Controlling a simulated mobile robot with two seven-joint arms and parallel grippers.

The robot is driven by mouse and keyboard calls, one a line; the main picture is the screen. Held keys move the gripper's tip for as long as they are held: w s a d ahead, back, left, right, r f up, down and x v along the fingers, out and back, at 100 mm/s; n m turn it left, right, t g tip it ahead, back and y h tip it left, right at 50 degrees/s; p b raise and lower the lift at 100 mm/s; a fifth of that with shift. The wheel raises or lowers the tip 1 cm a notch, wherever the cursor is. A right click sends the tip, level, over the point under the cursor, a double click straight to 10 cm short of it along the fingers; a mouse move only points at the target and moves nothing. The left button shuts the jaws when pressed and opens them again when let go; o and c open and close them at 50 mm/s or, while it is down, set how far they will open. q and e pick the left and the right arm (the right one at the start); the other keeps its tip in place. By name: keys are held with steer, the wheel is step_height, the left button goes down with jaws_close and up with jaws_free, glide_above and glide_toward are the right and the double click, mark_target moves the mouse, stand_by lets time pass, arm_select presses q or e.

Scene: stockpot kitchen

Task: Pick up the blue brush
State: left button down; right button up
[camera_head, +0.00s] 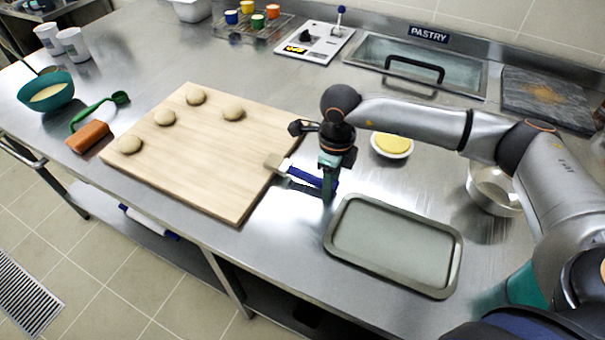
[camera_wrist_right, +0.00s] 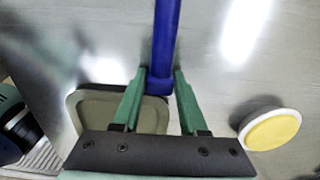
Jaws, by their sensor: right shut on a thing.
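The blue brush (camera_head: 312,174) has a blue handle and a pale bristle head that lies by the right edge of the wooden board. My right gripper (camera_head: 329,182) points down over the counter and is shut on the blue handle. In the right wrist view, the blue handle (camera_wrist_right: 166,40) runs between the green fingers of my right gripper (camera_wrist_right: 160,82); the bristle head is out of that view. My left gripper is not in view.
The wooden board (camera_head: 200,185) holds several dough balls. A grey tray (camera_head: 395,245) lies close to the right of my right gripper. A white bowl with yellow contents (camera_head: 392,144) stands behind it. A metal bowl (camera_head: 492,188) stands near my right arm.

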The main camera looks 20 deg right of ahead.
jaws_close()
steer(key=shift+r, duration=0.15)
steer(key=shift+r+b, duration=0.3)
steer(key=shift+r, duration=0.3)
steer(key=s+a+r+b, duration=0.2)
steer(key=s+a+r, duration=0.7)
steer(key=s+r, duration=0.1)
steer(key=shift+s+r, duration=0.35)
steer(key=shift+r, duration=0.45)
